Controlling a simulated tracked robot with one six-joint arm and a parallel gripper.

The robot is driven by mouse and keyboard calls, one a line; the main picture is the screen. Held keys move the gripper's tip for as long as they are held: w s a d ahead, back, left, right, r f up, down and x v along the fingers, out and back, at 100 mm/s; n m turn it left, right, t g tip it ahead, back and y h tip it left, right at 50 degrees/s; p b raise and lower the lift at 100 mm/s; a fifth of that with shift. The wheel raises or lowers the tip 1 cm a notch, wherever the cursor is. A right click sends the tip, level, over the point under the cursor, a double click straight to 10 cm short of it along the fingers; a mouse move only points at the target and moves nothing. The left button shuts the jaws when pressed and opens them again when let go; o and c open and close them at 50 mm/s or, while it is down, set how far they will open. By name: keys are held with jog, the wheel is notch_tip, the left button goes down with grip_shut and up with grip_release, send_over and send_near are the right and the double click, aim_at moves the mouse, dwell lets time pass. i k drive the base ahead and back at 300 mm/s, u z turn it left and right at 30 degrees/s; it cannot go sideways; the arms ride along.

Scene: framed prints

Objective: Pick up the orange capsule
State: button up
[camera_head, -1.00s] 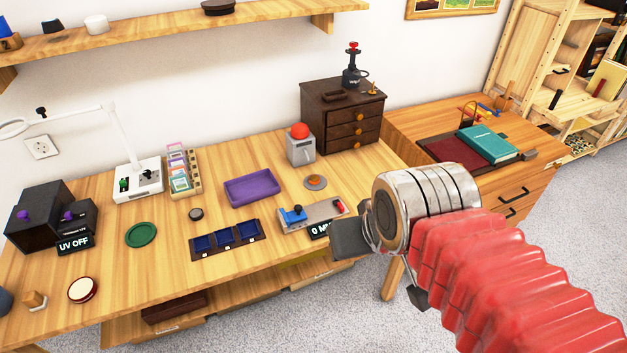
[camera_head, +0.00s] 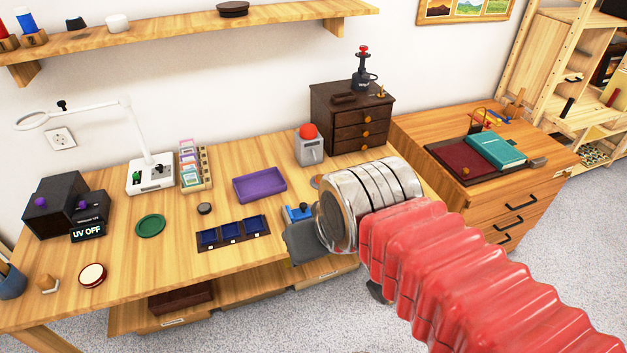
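I cannot clearly make out an orange capsule in view. I see nothing held.
The workbench (camera_head: 120,262) carries a purple tray (camera_head: 260,185), a blue-celled rack (camera_head: 233,232), a green dish (camera_head: 150,225), a grey box with a red dome (camera_head: 309,146) and a lamp (camera_head: 150,174). A dark drawer chest (camera_head: 350,118) stands behind. A side desk (camera_head: 520,185) is at right.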

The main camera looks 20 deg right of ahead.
aim_at(319, 178)
jog(key=i, duration=1)
